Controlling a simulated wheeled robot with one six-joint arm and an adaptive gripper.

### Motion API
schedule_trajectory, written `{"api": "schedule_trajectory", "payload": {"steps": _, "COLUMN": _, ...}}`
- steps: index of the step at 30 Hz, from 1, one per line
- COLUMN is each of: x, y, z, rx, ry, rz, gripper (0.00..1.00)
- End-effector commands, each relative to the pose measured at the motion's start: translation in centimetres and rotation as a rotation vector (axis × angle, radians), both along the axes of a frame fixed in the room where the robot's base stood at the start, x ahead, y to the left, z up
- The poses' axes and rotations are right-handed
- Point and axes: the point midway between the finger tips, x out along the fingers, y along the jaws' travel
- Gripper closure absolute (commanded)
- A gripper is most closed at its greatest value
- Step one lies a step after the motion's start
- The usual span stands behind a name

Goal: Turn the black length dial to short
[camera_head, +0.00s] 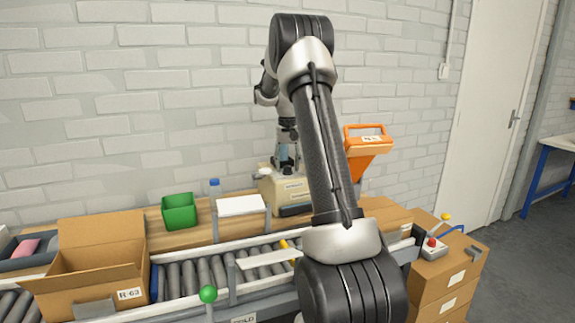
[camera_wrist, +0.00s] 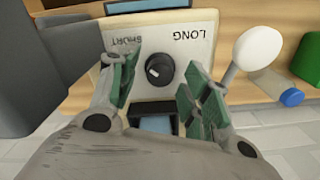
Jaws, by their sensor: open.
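The black length dial (camera_wrist: 160,70) sits on the pale face of a beige machine (camera_wrist: 185,62) in the wrist view. Upside-down print reads LONG at the picture's right and SHORT at its left. A small white mark shows on the dial's lower left part. My gripper (camera_wrist: 163,90) is open, with one green-padded finger on each side of the dial. I see a gap between the dial and each finger. The machine also shows on the table in the head view (camera_head: 281,187), partly behind my arm. The dial is not discernible there.
A white round-ended piece (camera_wrist: 258,49) stands close to the right finger. A blue-capped bottle (camera_head: 215,189), a green bin (camera_head: 180,211) and an orange holder (camera_head: 370,150) are near the machine. A roller conveyor (camera_head: 205,273) with an open carton (camera_head: 100,285) runs in front.

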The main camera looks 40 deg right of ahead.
Motion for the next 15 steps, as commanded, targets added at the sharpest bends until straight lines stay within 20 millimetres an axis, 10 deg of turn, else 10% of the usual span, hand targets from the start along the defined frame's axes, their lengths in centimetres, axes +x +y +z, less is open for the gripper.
{"api": "schedule_trajectory", "payload": {"steps": 15, "x": 0.1, "y": 0.0, "z": 9.9, "rx": -0.001, "ry": -0.003, "rz": 0.000, "gripper": 0.52}}
